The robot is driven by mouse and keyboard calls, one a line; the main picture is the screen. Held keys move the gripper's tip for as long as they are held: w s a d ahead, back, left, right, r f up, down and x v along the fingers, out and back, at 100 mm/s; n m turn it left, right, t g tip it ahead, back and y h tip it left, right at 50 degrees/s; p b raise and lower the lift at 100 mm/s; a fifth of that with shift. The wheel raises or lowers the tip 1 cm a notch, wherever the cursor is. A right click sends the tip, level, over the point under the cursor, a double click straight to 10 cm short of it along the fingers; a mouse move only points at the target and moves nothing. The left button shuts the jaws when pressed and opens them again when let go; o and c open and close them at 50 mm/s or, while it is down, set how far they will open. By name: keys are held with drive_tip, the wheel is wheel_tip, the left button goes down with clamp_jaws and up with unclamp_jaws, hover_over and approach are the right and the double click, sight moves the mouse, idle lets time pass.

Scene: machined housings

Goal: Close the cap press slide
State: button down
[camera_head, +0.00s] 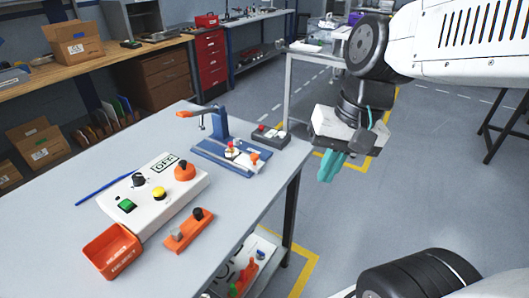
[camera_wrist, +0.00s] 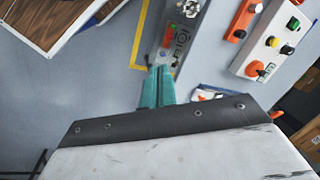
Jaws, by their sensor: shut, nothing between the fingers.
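The cap press (camera_head: 222,128) is a blue stand on a blue base plate at the far right of the grey table, with an orange-tipped lever on top. Its slide (camera_head: 245,160) sits on the base, with an orange knob at its right end; I cannot tell how far it is open. My gripper (camera_head: 331,167) hangs right of the press, past the table edge and apart from it. Its teal fingers are shut and empty. The fingers also show in the wrist view (camera_wrist: 158,86), where my gripper body hides most of the press (camera_wrist: 207,94).
A white control box (camera_head: 155,192) with buttons, an orange bin (camera_head: 112,252), an orange fixture (camera_head: 188,230) and a blue rod (camera_head: 108,186) lie on the table. A dark button box (camera_head: 271,136) stands right of the press. A lower shelf (camera_wrist: 180,40) holds parts.

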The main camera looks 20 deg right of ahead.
drive_tip(key=w+f+m+t+y, duration=0.1)
drive_tip(key=w+f+m+y, duration=0.3)
drive_tip(key=w+m, duration=0.65)
drive_tip(key=m+t, duration=0.4)
drive_tip(key=m, duration=0.7)
approach(259, 161)
drive_tip(key=shift+y, duration=0.4)
wheel_tip(259, 161, down, 4)
drive_tip(key=shift+s+d+f, duration=0.1)
drive_tip(key=shift+d, duration=0.05)
drive_tip(key=w+a, duration=0.2)
drive_tip(key=shift+w+a, duration=0.1)
drive_tip(key=shift+a, duration=0.15)
drive_tip(key=shift+w+a, duration=0.25)
drive_tip(key=shift+a, duration=0.05)
